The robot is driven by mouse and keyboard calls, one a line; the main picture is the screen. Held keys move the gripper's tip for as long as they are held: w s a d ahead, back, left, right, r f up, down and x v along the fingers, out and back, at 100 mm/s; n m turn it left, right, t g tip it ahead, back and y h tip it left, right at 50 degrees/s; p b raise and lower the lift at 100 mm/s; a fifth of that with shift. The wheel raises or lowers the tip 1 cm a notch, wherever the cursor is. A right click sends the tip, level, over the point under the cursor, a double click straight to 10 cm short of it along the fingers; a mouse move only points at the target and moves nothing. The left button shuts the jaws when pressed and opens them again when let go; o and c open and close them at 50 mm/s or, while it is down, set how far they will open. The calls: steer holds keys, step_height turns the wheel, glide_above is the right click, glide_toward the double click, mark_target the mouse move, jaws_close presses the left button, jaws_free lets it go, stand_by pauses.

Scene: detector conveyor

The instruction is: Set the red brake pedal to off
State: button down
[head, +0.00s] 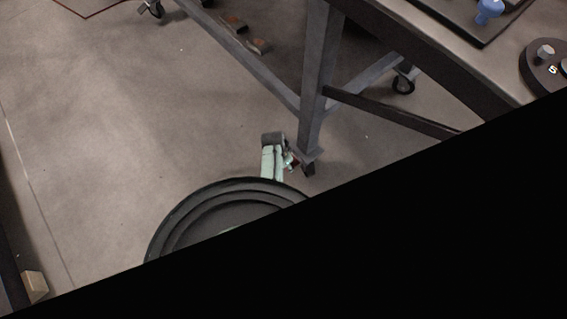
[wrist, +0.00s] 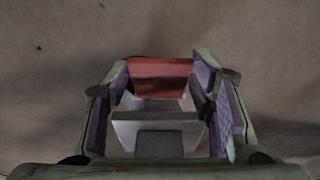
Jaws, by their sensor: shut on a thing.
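The red brake pedal (wrist: 160,75) is between the purple-padded fingers of my gripper (wrist: 162,72) in the wrist view. It lies close to the fingertips, and the gripper is shut on it. A grey metal part (wrist: 158,130) sits between the fingers nearer the camera. In the head view my gripper (head: 290,160) is low by the foot of the table leg. Only a small patch of the red pedal (head: 296,163) shows there. The pedal's exact tilt cannot be told.
The table leg (head: 318,85) stands right beside my gripper, with a lower rail (head: 390,112) running right. Another caster (head: 403,84) is farther back. Brown objects (head: 245,35) lie beyond the frame. Open floor (head: 120,110) lies left. Black covers the lower right.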

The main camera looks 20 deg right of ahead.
steer(key=shift+d+r+y, duration=0.15)
steer(key=shift+y, duration=0.15)
steer(key=c, duration=0.7)
jaws_free()
steer(key=r, duration=0.4)
steer(key=a+r, duration=0.1)
steer(key=r, duration=0.7)
steer(key=shift+s+a, duration=0.25)
steer(key=shift+a, duration=0.05)
